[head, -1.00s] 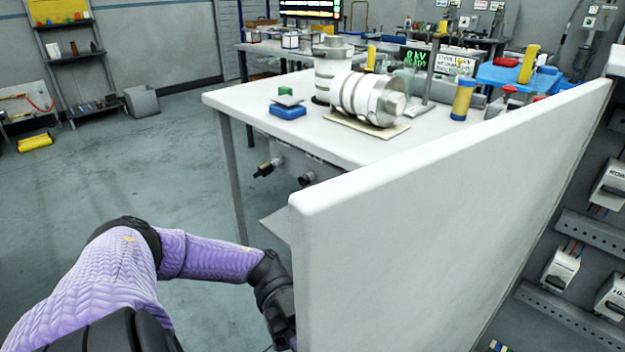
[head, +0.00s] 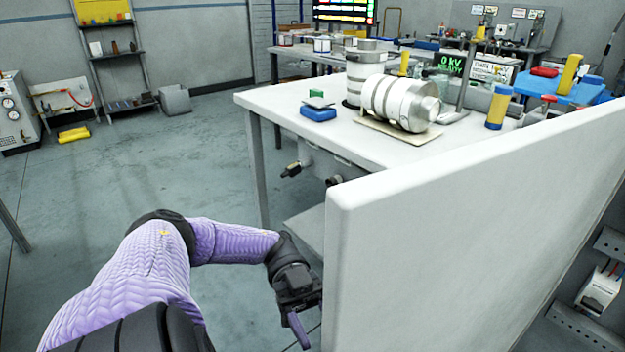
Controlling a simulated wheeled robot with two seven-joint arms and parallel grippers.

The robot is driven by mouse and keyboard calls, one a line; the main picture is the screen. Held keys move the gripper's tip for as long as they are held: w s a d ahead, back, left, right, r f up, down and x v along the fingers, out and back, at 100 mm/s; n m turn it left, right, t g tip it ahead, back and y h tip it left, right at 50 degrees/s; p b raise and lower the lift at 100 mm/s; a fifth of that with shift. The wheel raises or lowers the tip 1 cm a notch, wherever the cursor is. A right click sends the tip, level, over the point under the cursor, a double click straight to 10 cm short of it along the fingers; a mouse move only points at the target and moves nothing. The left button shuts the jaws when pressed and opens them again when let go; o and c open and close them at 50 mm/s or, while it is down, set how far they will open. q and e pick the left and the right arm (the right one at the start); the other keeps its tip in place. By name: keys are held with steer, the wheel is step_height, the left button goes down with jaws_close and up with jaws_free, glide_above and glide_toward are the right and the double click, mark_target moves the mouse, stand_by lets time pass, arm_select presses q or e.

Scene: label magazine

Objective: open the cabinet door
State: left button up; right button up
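The cabinet door (head: 450,240) is a large pale grey panel standing open. Its free edge (head: 336,270) faces me, and its inner side is toward the right. Part of the cabinet interior shows at the far right, with a white breaker (head: 600,290) on a slotted rail. My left gripper (head: 300,322) is at the left side of the door, beside the lower part of the free edge. A finger points down. The door hides part of the gripper, so I cannot tell whether it touches the door or is shut. No handle is visible. My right gripper is not in view.
A white workbench (head: 270,102) stands behind the door, with metal cylinders (head: 400,102), a blue block (head: 318,114) and a yellow-blue cylinder (head: 498,106) on it. A grey bin (head: 175,100) and shelf stand at the back left.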

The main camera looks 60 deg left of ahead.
arm_select(q)
steer(key=a, duration=0.1)
steer(key=a+b, duration=0.1)
steer(key=a, duration=0.1)
steer(key=a+b, duration=0.1)
steer(key=a, duration=0.1)
steer(key=shift+w, duration=0.3)
